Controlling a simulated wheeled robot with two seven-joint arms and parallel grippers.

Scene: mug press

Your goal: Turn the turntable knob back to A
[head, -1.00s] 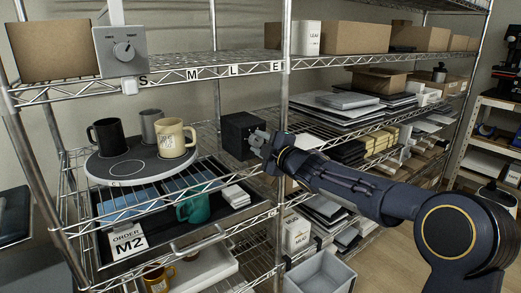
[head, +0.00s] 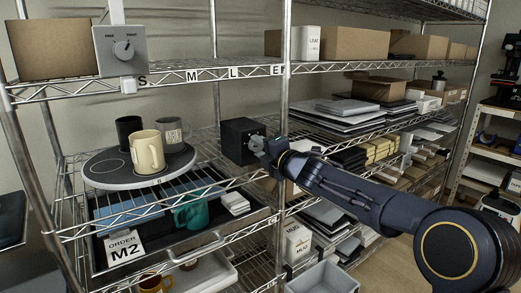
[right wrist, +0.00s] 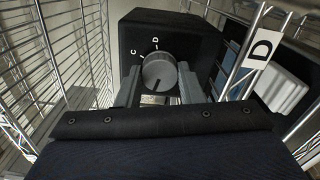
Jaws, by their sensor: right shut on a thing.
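The turntable (head: 110,178) is a round dark disc with a pale rim on the left wire shelf. A cream mug (head: 148,154) stands at its front, a black mug (head: 127,131) at its back left and a grey mug (head: 171,135) at its back right. The black control box (head: 238,141) stands right of it. My right gripper (head: 262,146) is shut on the grey round knob (right wrist: 158,72) on that box's face. In the right wrist view, the letters C and D show beside the knob; A is not visible there. My left gripper is not in view.
Below the turntable, a dark tray (head: 222,213) holds a teal mug (head: 191,212) and an order card reading M2 (head: 124,247). A grey dial box (head: 121,50) hangs above. A shelf post (head: 285,100) stands close to my right gripper.

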